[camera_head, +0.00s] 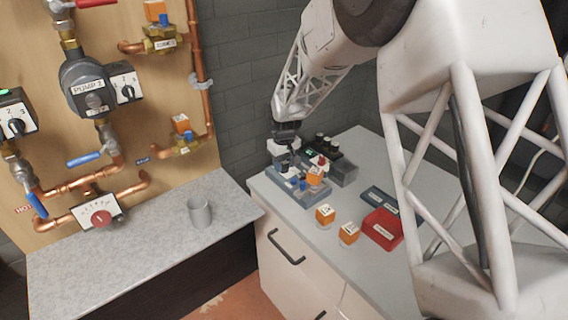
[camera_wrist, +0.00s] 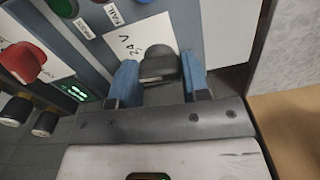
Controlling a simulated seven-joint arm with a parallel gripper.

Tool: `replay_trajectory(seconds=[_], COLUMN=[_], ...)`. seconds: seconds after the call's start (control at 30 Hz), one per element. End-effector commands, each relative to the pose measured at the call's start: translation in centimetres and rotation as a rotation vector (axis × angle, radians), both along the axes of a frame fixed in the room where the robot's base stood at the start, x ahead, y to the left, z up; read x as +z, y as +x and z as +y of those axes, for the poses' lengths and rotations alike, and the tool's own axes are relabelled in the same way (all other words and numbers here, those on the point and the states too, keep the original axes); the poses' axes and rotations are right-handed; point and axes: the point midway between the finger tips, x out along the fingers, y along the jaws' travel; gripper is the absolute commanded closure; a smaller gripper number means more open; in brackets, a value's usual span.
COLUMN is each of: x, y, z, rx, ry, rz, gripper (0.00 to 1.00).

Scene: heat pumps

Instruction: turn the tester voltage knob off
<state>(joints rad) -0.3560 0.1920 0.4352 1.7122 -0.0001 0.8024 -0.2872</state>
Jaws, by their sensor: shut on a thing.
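The tester (camera_head: 312,200) stands on the grey-topped cabinet, below my arm. In the wrist view its light panel carries a white label reading 24 V (camera_wrist: 130,42) beside a black knob (camera_wrist: 158,66). My gripper (camera_wrist: 160,78) has its two blue fingers on either side of this knob and is shut on it. The knob's base is partly hidden. A red knob (camera_wrist: 22,62) on a white plate is at the left, clear of the fingers. In the head view my gripper (camera_head: 284,160) is at the tester's left part, and the knob itself is hidden.
A green-lit display (camera_wrist: 78,93) is near the fingers' left. Orange-and-white blocks (camera_head: 325,214), a red case (camera_head: 382,230) and a dark tray (camera_head: 380,198) lie on the cabinet (camera_head: 350,270). A grey cup (camera_head: 199,212) stands on the left counter, below the pump board (camera_head: 130,100).

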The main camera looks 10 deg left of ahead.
Motion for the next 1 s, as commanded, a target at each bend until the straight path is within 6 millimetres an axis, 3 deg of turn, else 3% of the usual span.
replay_trajectory(seconds=[0.3, 0.73, 0.77, 0.9, 1.0], x=[0.06, 0.08, 0.08, 0.06, 0.04], y=[0.05, 0.06, 0.06, 0.04, 0.03], z=[0.04, 0.04, 0.04, 0.03, 0.02], rx=[0.128, 0.143, 0.143, 0.143, 0.143], ry=[0.001, 0.001, 0.001, 0.001, 0.001], rz=[-0.001, -0.002, -0.002, -0.001, -0.001], gripper=[0.81, 0.81, 0.56, 0.34, 0.32])
